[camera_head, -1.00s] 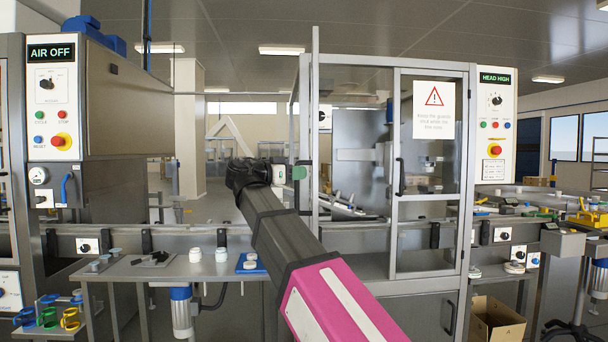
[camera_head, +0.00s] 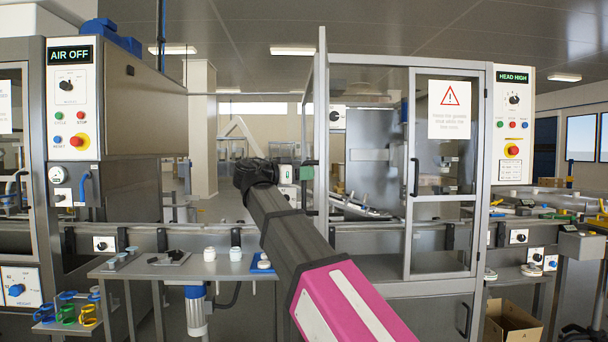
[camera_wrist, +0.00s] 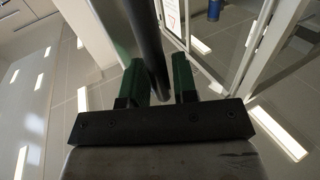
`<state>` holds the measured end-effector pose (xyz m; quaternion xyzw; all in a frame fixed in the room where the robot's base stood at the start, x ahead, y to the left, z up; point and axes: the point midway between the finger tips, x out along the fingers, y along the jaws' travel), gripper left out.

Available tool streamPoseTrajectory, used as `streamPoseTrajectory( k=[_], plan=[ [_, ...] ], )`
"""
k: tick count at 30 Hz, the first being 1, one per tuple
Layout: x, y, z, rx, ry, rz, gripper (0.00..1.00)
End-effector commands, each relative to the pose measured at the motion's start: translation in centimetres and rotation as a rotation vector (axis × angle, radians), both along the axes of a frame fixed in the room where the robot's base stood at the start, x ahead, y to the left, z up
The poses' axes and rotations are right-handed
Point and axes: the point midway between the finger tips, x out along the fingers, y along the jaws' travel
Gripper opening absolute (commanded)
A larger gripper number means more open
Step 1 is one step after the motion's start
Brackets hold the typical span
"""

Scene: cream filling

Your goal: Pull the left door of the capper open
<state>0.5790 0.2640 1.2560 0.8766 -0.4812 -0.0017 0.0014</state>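The capper is the glazed grey cabinet (camera_head: 445,62) with the HEAD HIGH panel (camera_head: 513,120). Its right door (camera_head: 409,230) is closed, with a black handle. Its left door (camera_head: 323,120) stands swung out towards me, seen almost edge-on, leaving the left opening clear. My gripper (camera_head: 302,173) is at that door's outer edge at mid-height, its green fingertips beside the frame. In the wrist view, the green fingers of my gripper (camera_wrist: 160,82) stand on both sides of a dark upright handle bar (camera_wrist: 148,40), which fills most of the space between them. The exact contact is hard to see.
A side table (camera_head: 180,270) with white caps stands in front to the left, below my arm. The AIR OFF machine (camera_head: 130,100) stands further left. A conveyor (camera_head: 200,233) runs behind the table. A cardboard box (camera_head: 512,322) lies at the lower right.

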Motion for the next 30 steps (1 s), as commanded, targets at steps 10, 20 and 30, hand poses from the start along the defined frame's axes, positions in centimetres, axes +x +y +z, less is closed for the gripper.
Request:
streamPoseTrajectory(
  k=[10,20,30],
  plan=[
    [-1.6,2.6,0.0,0.001,-0.001,0.003,0.27],
    [-4.6,7.4,0.0,0.000,0.000,0.003,0.27],
    [-5.8,9.2,0.0,0.000,0.000,0.001,0.27]
  ],
)
